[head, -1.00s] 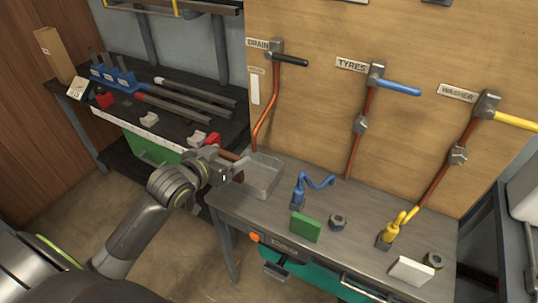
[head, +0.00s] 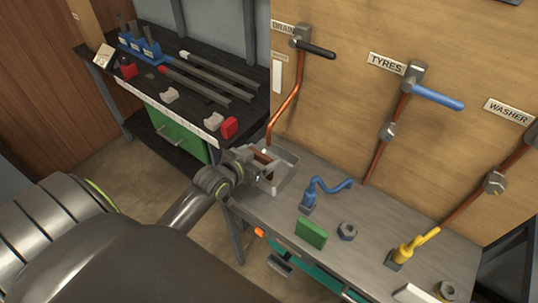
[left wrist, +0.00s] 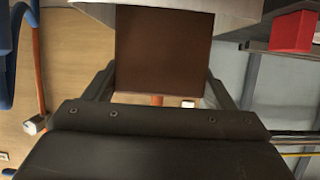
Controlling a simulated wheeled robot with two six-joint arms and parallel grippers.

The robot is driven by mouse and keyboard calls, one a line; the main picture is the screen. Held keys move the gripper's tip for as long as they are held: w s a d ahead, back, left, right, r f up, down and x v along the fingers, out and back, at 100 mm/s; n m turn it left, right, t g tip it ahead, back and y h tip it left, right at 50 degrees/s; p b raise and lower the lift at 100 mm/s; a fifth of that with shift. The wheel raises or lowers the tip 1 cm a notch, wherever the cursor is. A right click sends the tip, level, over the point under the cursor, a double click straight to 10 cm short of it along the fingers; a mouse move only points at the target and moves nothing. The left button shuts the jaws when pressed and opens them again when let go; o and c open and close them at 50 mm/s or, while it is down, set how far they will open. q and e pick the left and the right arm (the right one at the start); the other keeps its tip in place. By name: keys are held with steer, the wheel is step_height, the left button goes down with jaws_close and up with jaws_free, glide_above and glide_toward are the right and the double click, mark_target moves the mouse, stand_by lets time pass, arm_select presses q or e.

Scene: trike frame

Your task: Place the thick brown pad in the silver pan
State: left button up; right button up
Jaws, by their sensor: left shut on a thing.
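The thick brown pad (left wrist: 163,52) is between the fingers of my left gripper in the left wrist view, filling most of the gap. In the head view my left gripper (head: 264,168) is at the silver pan (head: 287,172), and a small brown part of the pad shows between its fingers. The gripper is shut on the pad. The pan is a shallow square tray at the left end of the grey workbench. The gripper hides its near left part, so I cannot tell whether the pad touches the pan floor. My right gripper is not in view.
On the grey bench (head: 340,262) are a blue tap (head: 309,199), a green block (head: 312,233), a nut (head: 347,231) and a yellow tap (head: 405,250). A copper pipe (head: 287,108) comes down the board behind the pan. A dark shelf with a red block (head: 229,128) stands left.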

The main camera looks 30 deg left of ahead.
arm_select(q)
steer(key=shift+f, duration=0.85)
steer(key=shift+w, duration=0.35)
steer(key=w, duration=0.1)
steer(key=w+p, duration=0.1)
steer(key=w, duration=0.1)
steer(key=shift+w+d+f, duration=0.2)
steer(key=shift+f, duration=0.45)
steer(key=shift+s, duration=0.1)
